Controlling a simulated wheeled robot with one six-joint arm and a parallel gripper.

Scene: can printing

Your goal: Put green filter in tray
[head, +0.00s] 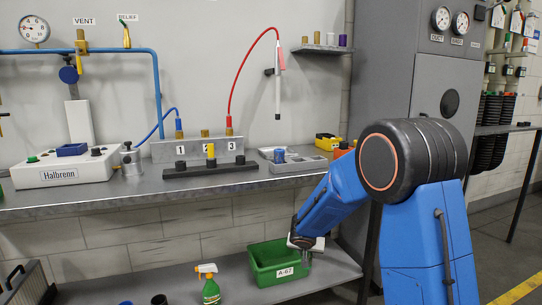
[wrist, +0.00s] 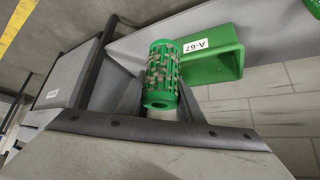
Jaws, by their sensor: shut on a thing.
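A green open tray (head: 279,265) labelled A-67 stands on the lower shelf, directly beside and partly behind my gripper. The tray also shows in the wrist view (wrist: 218,58), just right of the filter. I cannot tell whether the filter is over the tray's rim.
The lower shelf (head: 235,264) also holds a green spray bottle (head: 210,285) left of the tray. The workbench (head: 120,200) runs above the shelf, so headroom is limited. A grey tray-like unit (head: 290,160) and a yellow box (head: 327,142) sit on the bench.

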